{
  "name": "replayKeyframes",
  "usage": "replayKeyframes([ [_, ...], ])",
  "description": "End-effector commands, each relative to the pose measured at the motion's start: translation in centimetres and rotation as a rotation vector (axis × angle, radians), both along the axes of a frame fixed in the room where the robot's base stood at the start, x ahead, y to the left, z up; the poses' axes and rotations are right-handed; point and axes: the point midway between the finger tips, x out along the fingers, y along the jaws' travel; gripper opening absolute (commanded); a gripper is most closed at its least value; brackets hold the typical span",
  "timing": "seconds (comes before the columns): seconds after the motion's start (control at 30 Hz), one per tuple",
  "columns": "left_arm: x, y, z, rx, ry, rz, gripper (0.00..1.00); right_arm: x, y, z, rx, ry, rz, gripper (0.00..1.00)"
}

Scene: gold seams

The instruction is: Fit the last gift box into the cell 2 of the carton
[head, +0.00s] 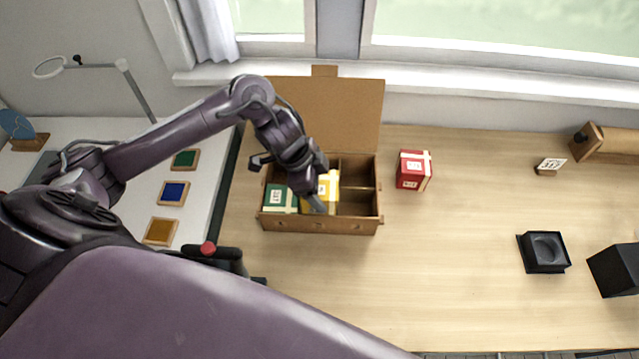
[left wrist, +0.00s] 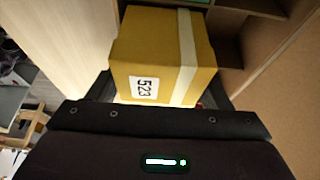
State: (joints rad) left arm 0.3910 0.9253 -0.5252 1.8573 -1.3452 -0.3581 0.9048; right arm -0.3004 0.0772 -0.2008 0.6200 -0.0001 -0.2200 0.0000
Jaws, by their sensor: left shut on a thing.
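My left gripper (head: 316,198) is shut on a yellow gift box (head: 332,184) with a pale ribbon. In the left wrist view the yellow box (left wrist: 150,62) shows a label reading 523, with a gripper finger along each side. The gripper holds it over the middle of the open brown carton (head: 358,225), just right of a green gift box (head: 279,196) in the carton's front left. I cannot tell whether the yellow box's bottom is below the carton's rim. The carton's right cells look empty. The gripper hides part of the left cells. My right gripper is not in view.
A red gift box (head: 413,170) stands on the table right of the carton. The carton's lid (head: 345,110) stands open at the back. A black holder (head: 544,252) and a small sign (head: 549,166) are farther right. The table between is clear.

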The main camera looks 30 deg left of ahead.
Motion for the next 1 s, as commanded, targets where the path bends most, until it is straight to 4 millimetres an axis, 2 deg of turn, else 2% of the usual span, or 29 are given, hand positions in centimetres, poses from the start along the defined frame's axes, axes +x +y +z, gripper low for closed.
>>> replayKeyframes([
  [0.7, 0.0, 0.0, -1.8, -0.001, -0.001, 0.001, 0.42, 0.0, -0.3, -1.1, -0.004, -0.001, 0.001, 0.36],
  [0.87, 0.0, 0.0, -1.8, 0.000, -0.001, 0.000, 0.42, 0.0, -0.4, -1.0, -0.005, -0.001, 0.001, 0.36],
  [0.9, 0.0, 0.0, -1.8, 0.000, -0.001, 0.000, 0.76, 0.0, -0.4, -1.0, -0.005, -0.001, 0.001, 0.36],
  [1.0, 0.0, 0.0, -1.8, 0.000, -0.001, 0.000, 0.90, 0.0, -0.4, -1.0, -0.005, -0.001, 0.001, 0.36],
])
